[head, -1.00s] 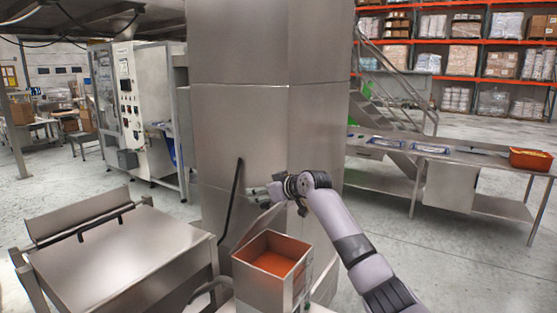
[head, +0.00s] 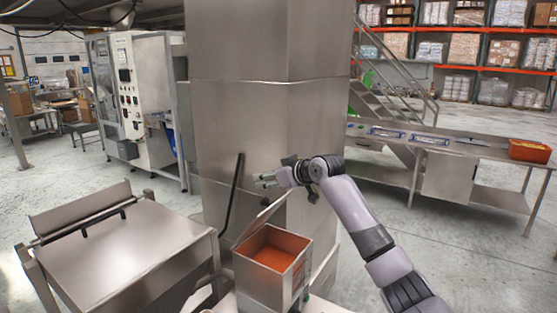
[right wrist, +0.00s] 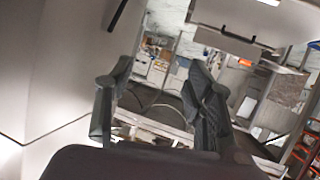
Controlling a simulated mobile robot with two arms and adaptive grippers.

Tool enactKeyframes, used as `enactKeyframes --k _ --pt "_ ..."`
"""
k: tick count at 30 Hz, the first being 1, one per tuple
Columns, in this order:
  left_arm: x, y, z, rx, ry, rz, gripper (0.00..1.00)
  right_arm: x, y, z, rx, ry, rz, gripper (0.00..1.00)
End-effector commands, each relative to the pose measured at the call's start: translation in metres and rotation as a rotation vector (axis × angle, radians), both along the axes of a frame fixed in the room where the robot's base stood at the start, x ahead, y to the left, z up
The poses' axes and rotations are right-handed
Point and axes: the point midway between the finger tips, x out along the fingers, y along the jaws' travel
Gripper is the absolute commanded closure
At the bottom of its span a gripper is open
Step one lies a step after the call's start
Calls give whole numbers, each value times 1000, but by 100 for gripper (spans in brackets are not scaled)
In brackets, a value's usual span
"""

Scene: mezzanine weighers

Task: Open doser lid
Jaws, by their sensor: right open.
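The doser (head: 264,288) is an open-topped steel box with orange-red contents (head: 273,256), low in the middle of the head view. Its thin steel lid (head: 264,216) stands raised and tilted along the back left of the opening. My right gripper (head: 264,180) is above the lid, beside the steel column, with its fingers pointing left. It is open and empty, and it looks apart from the lid. In the right wrist view the two dark fingers (right wrist: 155,105) are spread with nothing between them. The lid cannot be made out there. My left gripper is not in view.
A large steel column (head: 237,125) rises right behind the doser, with a black bar (head: 231,195) at its front. A steel hopper with a closed cover (head: 115,253) stands to the left. A steel bench (head: 470,153) with an orange bin (head: 530,151) is at the right.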

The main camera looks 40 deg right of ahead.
Motion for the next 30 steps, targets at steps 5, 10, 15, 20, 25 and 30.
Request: enactKeyframes --k 5,10,15,20,25,30 --pt "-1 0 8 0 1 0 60 -8 0 12 -2 0 1 51" --pt "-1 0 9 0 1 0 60 -15 0 20 -1 0 0 51" --pt "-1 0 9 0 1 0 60 -23 1 29 -1 -1 0 51" --pt "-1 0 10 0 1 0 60 -29 1 38 -2 -1 0 51" --pt "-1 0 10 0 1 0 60 -37 1 48 -2 -1 0 51" --pt "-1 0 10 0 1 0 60 -43 2 56 -3 0 0 51"
